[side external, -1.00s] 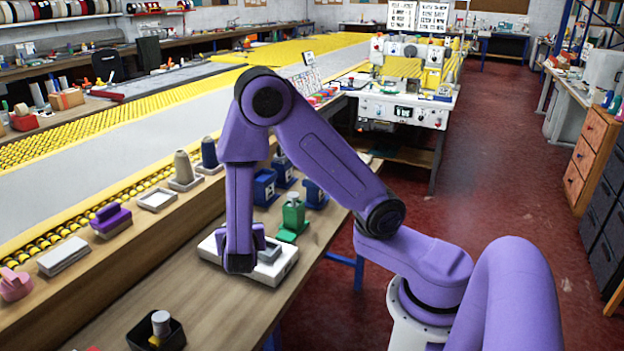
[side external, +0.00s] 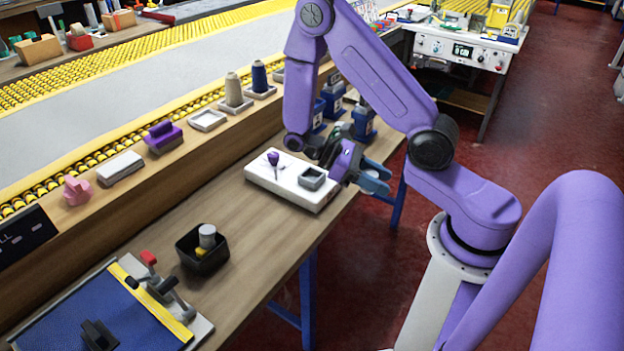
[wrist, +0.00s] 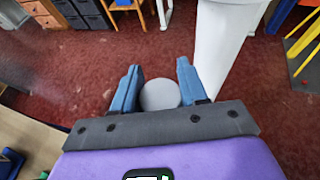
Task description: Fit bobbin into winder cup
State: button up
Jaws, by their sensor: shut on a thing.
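My gripper (side external: 378,180) is tilted sideways at the right edge of the bench, beside the white winder base (side external: 262,177). In the wrist view my gripper (wrist: 155,85) has its blue fingers on either side of a grey round piece (wrist: 160,95), which looks like the bobbin. The piece is hard to make out in the side view. The winder base carries a grey square cup (side external: 312,178), which looks empty, and a small purple knob (side external: 273,158) to its left. My gripper is to the right of the cup and apart from it.
A black bin (side external: 204,259) holding a grey-topped cylinder (side external: 207,236) stands nearer on the bench. Blue containers (side external: 364,120) stand just behind my gripper. Cones and blocks line the ledge at the left. The bench between bin and winder is clear.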

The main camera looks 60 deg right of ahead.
jog(key=w+a+m+y, duration=0.1)
jog(key=a+m+y, duration=0.5)
jog(key=m+y, duration=0.35)
jog(key=m+t+y, duration=0.7)
jog(key=m+t, duration=1.2)
jog(key=t, duration=0.1)
send_over(306, 171)
jog(key=s+a, duration=0.1)
jog(key=a, duration=0.1)
jog(key=shift+n, duration=0.25)
jog(key=shift+s+d+f, duration=0.1)
jog(key=shift+f, duration=3.95)
jog(key=shift+f, duration=0.1)
jog(key=o, duration=1)
jog(key=shift+o, duration=0.2)
